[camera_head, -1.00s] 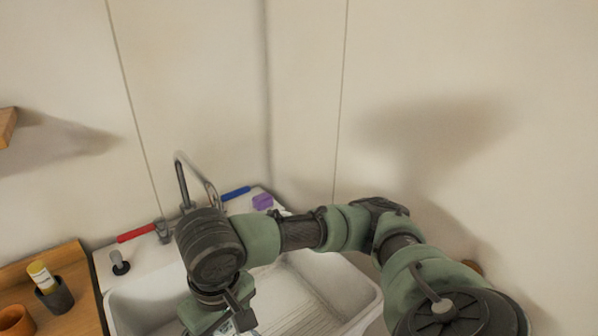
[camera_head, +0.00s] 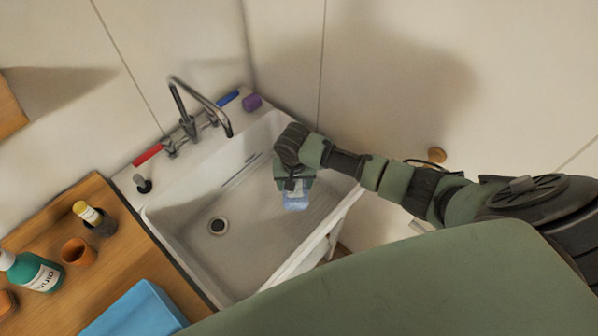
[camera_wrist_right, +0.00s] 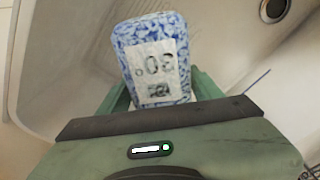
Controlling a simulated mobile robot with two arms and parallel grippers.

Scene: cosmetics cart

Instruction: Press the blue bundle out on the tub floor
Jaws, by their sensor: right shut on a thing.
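The blue bundle (camera_head: 296,200) is a mottled blue-and-white block with a white label reading "30°". It also shows in the right wrist view (camera_wrist_right: 152,50), sticking out past the fingers. My right gripper (camera_head: 294,186) is shut on it and holds it over the right part of the white tub (camera_head: 190,264). The wrist view also shows this gripper (camera_wrist_right: 155,98) around the bundle's near end. I cannot tell whether the bundle touches the tub floor (camera_head: 250,238). My left gripper is not in view.
The tub has a round drain (camera_head: 217,226) and a tap (camera_head: 200,105) at its back. A wooden counter (camera_head: 130,262) at left holds a green bottle (camera_head: 35,272), an orange cup (camera_head: 77,252) and a blue box (camera_head: 137,312).

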